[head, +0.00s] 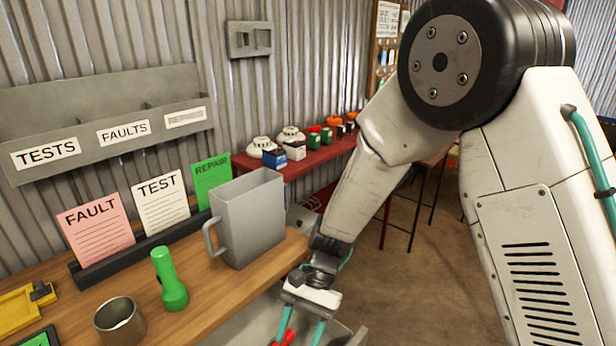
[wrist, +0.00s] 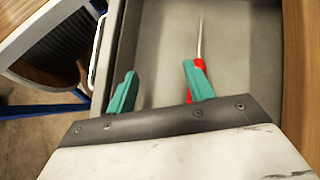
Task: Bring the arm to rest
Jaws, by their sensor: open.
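My gripper (head: 302,328) is low at the front edge of the wooden bench (head: 215,290), over an open grey drawer. Its teal fingers are apart in the wrist view (wrist: 160,72). The grey drawer (wrist: 250,50) fills the middle of that view. A screwdriver with a red handle (wrist: 188,97) and thin metal shaft (wrist: 200,38) lies in the drawer, its handle partly hidden behind the right finger. I cannot tell whether that finger touches it. A bit of red also shows by the fingers in the head view (head: 287,337). My arm reaches down from the upper right.
On the bench stand a grey metal jug (head: 250,215), a green torch (head: 171,283), a metal cup (head: 120,322) and a card rack (head: 135,250). A red shelf (head: 310,155) with detectors runs along the wall. Open floor (head: 410,270) lies right of the bench.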

